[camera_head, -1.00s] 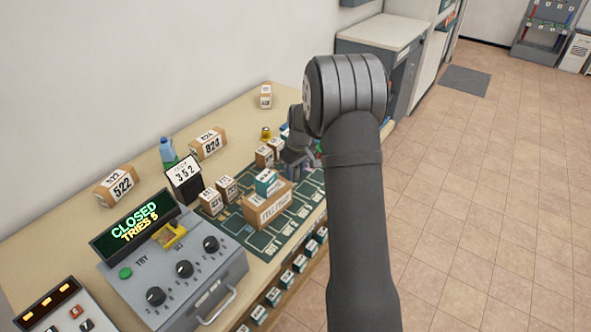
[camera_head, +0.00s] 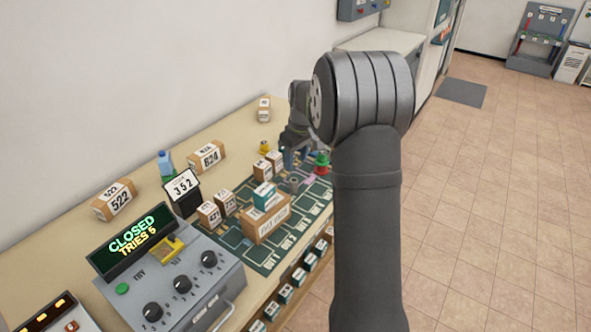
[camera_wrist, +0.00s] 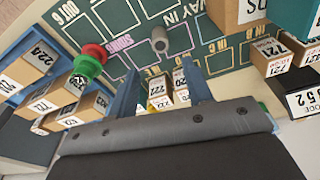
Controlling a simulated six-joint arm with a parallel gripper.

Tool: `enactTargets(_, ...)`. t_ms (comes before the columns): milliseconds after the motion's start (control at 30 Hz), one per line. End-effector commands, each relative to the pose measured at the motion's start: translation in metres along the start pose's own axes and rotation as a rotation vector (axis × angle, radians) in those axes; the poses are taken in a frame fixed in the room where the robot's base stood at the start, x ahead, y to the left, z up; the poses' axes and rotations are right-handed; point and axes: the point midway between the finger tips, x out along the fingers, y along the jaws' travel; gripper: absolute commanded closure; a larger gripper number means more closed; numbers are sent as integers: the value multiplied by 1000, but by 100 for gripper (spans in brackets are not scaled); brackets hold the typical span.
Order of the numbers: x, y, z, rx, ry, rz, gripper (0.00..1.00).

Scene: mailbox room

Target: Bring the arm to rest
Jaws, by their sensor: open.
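My gripper (camera_wrist: 161,66) is open in the wrist view, with its two blue fingers apart and nothing held between them. In the head view my gripper (camera_head: 297,158) hangs over the far part of the green mat (camera_head: 244,250), partly hidden behind my wrist and arm. A small grey cylinder (camera_wrist: 159,38) stands on the mat beyond the fingertips; it also shows just below the fingers in the head view (camera_head: 294,179). A red-and-green piece (camera_wrist: 89,62) stands to the left of the fingers in the wrist view, apart from them.
A tan box with a teal box (camera_head: 264,196) on top stands on the mat. A grey dial box (camera_head: 180,285) reads CLOSED, TRIES 5. Open tiled floor (camera_head: 470,220) lies right.

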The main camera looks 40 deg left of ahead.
Motion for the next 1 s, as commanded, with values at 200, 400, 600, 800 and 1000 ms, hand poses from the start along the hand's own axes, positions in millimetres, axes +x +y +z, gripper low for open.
enactTargets(200, -12, 0, 0, 0, -1, -1, 54)
enactTargets(400, -12, 0, 0, 0, -1, -1, 54)
enactTargets(600, -6, 0, 0, 0, -3, -2, 54)
enactTargets(800, 24, 0, 1, 0, -4, -3, 54)
enactTargets(1000, 64, 0, 1, 0, -4, -3, 54)
